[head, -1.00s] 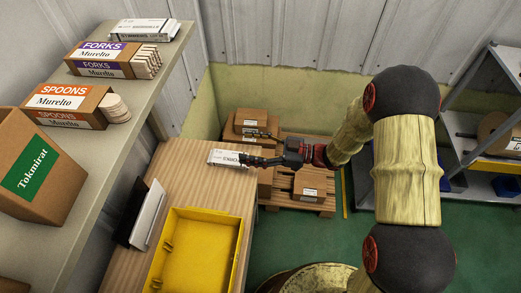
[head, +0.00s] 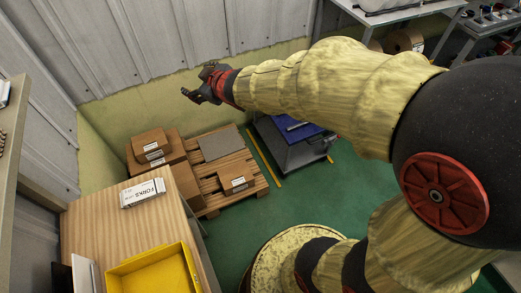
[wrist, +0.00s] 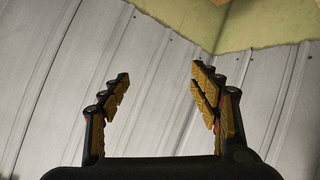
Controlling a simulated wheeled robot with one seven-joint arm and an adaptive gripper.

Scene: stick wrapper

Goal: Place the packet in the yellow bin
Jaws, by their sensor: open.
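A white packet (head: 143,193) with dark FORKS lettering lies flat on the wooden table (head: 95,215) in the head view. The yellow bin (head: 155,272) stands on the same table, nearer the bottom edge, partly cut off by the frame. Its visible inside is empty. My gripper (head: 195,90) is raised well above and to the right of the packet, near the metal wall, apart from everything. In the wrist view my gripper (wrist: 160,78) has its fingers spread with nothing between them. The packet and bin are not in the wrist view.
Cardboard boxes (head: 152,143) and a wooden pallet (head: 228,158) stand beyond the table. A blue-topped cart (head: 290,132) stands to the right. A dark and white upright holder (head: 80,275) is left of the bin. The table between packet and bin is clear.

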